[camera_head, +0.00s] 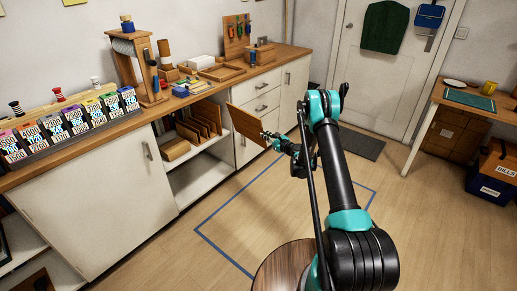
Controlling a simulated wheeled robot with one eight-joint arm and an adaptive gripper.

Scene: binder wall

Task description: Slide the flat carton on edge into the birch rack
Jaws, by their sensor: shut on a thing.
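The flat brown carton (246,125) is in my gripper (268,137), which is shut on its right edge. The carton is held up on edge, its broad face toward the camera, in front of the white drawers. Several thin brown upright pieces (207,117) stand side by side on the upper shelf of the open cabinet, left of the held carton and apart from it. They seem to stand in the birch rack, whose frame and slots are too small to make out.
A light brown block (176,149) lies at the shelf's front left. The white lower shelf (196,182) looks empty. The floor inside the blue outline (240,205) is clear before the cabinet.

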